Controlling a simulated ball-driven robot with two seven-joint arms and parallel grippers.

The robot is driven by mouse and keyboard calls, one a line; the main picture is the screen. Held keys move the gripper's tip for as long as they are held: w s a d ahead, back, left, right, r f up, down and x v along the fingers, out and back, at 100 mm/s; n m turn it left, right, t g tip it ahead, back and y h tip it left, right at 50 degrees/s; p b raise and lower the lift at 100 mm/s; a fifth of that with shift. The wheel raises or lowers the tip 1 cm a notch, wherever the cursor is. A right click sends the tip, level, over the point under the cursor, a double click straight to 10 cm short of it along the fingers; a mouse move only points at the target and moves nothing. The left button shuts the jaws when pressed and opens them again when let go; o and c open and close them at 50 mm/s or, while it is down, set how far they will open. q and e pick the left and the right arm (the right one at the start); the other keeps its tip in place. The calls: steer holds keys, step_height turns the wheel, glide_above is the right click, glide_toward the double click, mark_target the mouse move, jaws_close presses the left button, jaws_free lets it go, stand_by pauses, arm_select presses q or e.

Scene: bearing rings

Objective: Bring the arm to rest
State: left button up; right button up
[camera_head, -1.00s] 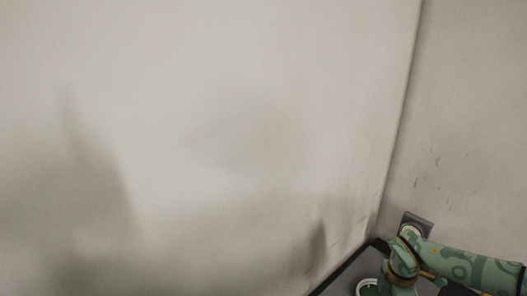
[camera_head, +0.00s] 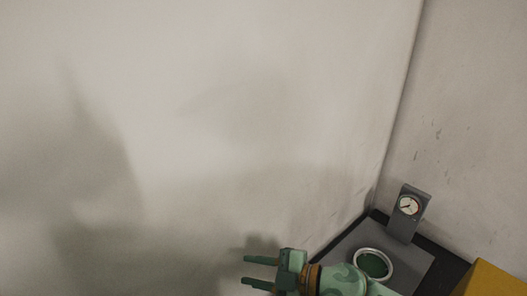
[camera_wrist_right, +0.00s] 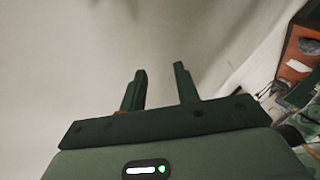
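My right gripper (camera_head: 260,272) is at the bottom middle of the head view, in front of the pale wall. Its two green fingers point left and stand apart with nothing between them. In the right wrist view the right gripper (camera_wrist_right: 160,80) also shows its two fingers apart and empty, with only pale wall behind them. My right arm comes in from the lower right of the head view. My left gripper is not in either view.
A grey gauge stand (camera_head: 409,212) with a round dial stands at the back of a dark-edged surface. A metal ring (camera_head: 391,264) with a green middle lies in front of it. A yellow block (camera_head: 497,281) is at lower right. A brown surface with objects (camera_wrist_right: 300,58) shows at the wrist view's right.

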step_height(320, 180, up, 6)
steer(key=r+m+t, duration=0.1)
steer(key=m+t, duration=0.3)
steer(key=t, duration=0.2)
steer(key=w+d+m+t+h, duration=0.2)
steer(key=d+m+t+h, duration=0.5)
steer(key=d+m+h, duration=0.4)
steer(key=s+d+f+m+g+h, duration=0.1)
steer(key=s+d+f+g+h, duration=0.4)
steer(key=s+d, duration=0.4)
steer(key=s+d+f+g+h, duration=0.5)
steer(key=s+d, duration=0.3)
steer(key=d, duration=0.3)
steer(key=s+a+f+g+y+b, duration=0.15)
steer(key=f+b, duration=0.25)
steer(key=f, duration=1)
steer(key=s+a+f+g+y+b, duration=0.1)
steer(key=s+a+f+y+b, duration=0.15)
steer(key=f, duration=1.05)
steer(key=s+a+f+g+y+b, duration=0.15)
steer(key=f+b, duration=0.25)
steer(key=f, duration=1)
steer(key=s+d+f+m+g+b, duration=0.1)
steer(key=s+f+m+g+b, duration=0.2)
steer(key=s+f, duration=1.6)
step_height(320, 180, down, 2)
steer(key=b, duration=0.4)
steer(key=shift+s+f+m+b, duration=0.2)
steer(key=shift+f+m+b, duration=0.05)
steer(key=shift+m+b, duration=0.05)
